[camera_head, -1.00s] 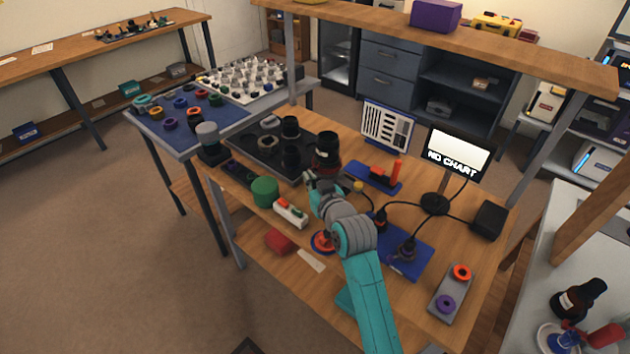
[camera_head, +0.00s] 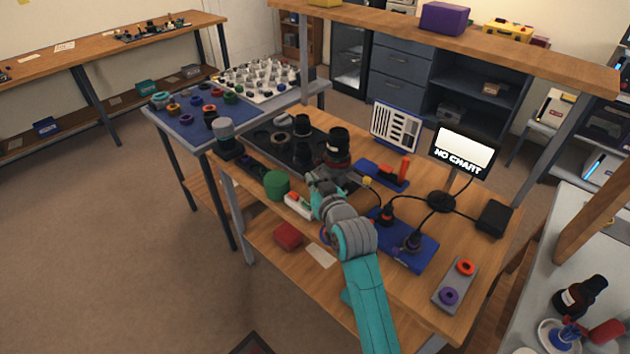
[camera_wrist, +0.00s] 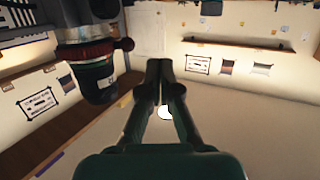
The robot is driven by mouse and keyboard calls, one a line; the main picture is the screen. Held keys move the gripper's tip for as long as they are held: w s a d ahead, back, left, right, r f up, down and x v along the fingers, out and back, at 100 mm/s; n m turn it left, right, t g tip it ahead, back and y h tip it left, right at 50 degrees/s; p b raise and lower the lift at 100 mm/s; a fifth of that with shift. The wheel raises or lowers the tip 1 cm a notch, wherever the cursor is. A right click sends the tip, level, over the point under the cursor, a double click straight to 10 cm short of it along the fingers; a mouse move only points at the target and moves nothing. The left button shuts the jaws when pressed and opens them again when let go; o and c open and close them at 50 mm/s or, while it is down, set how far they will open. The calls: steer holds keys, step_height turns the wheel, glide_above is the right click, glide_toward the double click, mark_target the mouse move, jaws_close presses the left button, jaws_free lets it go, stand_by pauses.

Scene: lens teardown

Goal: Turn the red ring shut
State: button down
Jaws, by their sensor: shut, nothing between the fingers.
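A black lens (camera_head: 338,141) stands upright on the wooden workbench, beyond my gripper. In the wrist view the lens shows upside down at the upper left, with a dark red ring (camera_wrist: 87,52) around it. A small dark red knob (camera_wrist: 127,44) sticks out from the ring towards my fingers. My gripper (camera_head: 315,178) is just in front of the lens, low beside it. In the wrist view my gripper (camera_wrist: 160,66) is shut and empty, its fingertips together, to the right of the knob and apparently apart from it. The ring's details are too small to read in the head view.
A dark tray (camera_head: 262,150) with lens parts lies left of the lens. A green cylinder (camera_head: 276,184) and a white block (camera_head: 298,204) stand near my gripper. A blue stand with a red upright part (camera_head: 403,171) is at the right.

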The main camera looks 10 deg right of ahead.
steer(key=s+a+r, duration=0.1)
steer(key=s+a, duration=0.2)
steer(key=s, duration=0.4)
steer(key=shift+s+a+r, duration=0.3)
steer(key=shift+s+a, duration=0.05)
steer(key=shift+s, duration=0.05)
steer(key=shift+f, duration=0.1)
steer(key=s+d+f+h, duration=0.1)
steer(key=s+d+f, duration=0.2)
steer(key=s+f, duration=0.6)
steer(key=s+d+f, duration=0.4)
steer(key=s, duration=0.9)
steer(key=s+d+r+m, duration=0.1)
steer(key=s+r, duration=0.1)
steer(key=s, duration=1)
steer(key=s+d+r+h, duration=0.1)
steer(key=s+d, duration=0.1)
steer(key=s, duration=1.1)
steer(key=shift+s+d+r+m+g, duration=0.25)
steer(key=shift+s+r+m+g, duration=0.05)
steer(key=shift+r+m+g, duration=0.1)
